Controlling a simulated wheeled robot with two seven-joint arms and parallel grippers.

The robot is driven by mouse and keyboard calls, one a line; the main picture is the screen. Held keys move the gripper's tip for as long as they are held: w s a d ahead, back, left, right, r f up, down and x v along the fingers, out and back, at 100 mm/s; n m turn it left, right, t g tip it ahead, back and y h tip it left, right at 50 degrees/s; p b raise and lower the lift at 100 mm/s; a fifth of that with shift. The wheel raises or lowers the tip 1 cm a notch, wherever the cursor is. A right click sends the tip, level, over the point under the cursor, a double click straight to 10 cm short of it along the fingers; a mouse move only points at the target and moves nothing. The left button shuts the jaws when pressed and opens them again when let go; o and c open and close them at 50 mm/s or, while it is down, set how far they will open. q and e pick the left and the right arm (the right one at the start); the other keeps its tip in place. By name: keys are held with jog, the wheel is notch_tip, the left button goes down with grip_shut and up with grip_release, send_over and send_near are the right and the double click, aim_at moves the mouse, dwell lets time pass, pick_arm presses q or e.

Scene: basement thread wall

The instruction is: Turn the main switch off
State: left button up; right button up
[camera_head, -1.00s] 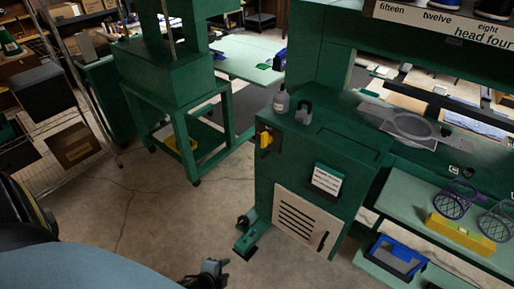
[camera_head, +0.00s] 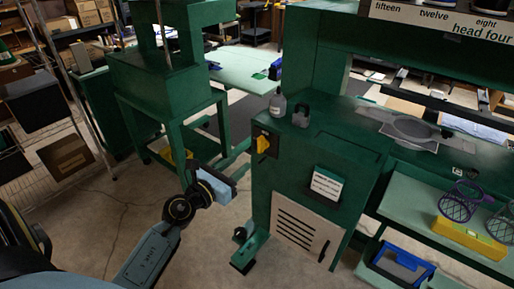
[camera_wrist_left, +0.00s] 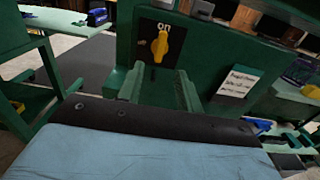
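The main switch is a yellow rotary knob (camera_head: 262,144) on a dark plate at the upper left of the green machine cabinet (camera_head: 290,175). In the left wrist view the knob (camera_wrist_left: 160,46) stands roughly upright below the word "on". My left gripper (camera_head: 240,172) is to the left of and below the knob in the head view, apart from it. In the left wrist view its two green fingers (camera_wrist_left: 159,88) are spread with nothing between them, and the knob shows beyond the tips. My right gripper is not in view.
A green stand (camera_head: 165,105) is to the left. Open floor lies between.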

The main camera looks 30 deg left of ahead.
aim_at(258, 148)
pick_arm(q)
jog(key=w, duration=0.9)
jog(key=shift+w+d, duration=0.25)
jog(key=shift+d, duration=0.15)
jog(key=c, duration=0.6)
